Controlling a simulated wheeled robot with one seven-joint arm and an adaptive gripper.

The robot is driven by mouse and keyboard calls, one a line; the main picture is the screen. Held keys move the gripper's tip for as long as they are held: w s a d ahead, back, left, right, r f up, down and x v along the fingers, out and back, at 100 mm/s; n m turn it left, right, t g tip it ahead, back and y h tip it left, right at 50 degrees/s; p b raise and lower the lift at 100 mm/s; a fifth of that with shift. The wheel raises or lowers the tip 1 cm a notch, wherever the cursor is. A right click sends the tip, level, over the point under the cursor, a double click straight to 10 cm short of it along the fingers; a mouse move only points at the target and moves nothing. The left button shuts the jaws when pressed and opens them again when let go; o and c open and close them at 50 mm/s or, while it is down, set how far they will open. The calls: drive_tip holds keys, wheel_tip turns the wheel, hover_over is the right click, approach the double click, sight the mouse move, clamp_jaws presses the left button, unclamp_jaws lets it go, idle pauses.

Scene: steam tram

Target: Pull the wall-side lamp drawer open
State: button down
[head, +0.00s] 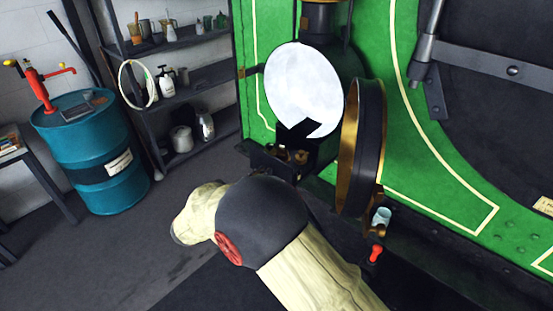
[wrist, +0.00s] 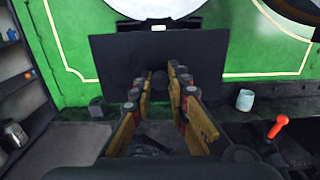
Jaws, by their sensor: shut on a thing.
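The lamp (head: 320,20) is a dark housing on the green tram front, with a large white round reflector (head: 303,85). Its brass-rimmed round door (head: 350,150) stands swung out to the right. In the wrist view a dark flat panel (wrist: 112,65), seemingly the drawer front, lies below the reflector's pale edge (wrist: 155,6). My gripper (wrist: 160,76) is shut on a small dark drawer knob (wrist: 159,80) at the panel's middle. The knob is mostly hidden between the fingers. I cannot tell how far the drawer is out. My arm hides part of this area in the head view.
A pale cup (wrist: 245,100) and a red-orange handle (wrist: 278,126) are right of my gripper on the dark ledge. A shelf rack (head: 180,95) and a blue drum (head: 85,150) with a red pump stand left. Grey floor between is clear.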

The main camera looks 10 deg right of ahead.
drive_tip(key=shift+v, duration=1.25)
drive_tip(key=c, duration=1.7)
unclamp_jaws()
drive_tip(key=shift+a, duration=0.1)
drive_tip(key=v, duration=1.1)
drive_tip(key=shift+s+a, duration=0.3)
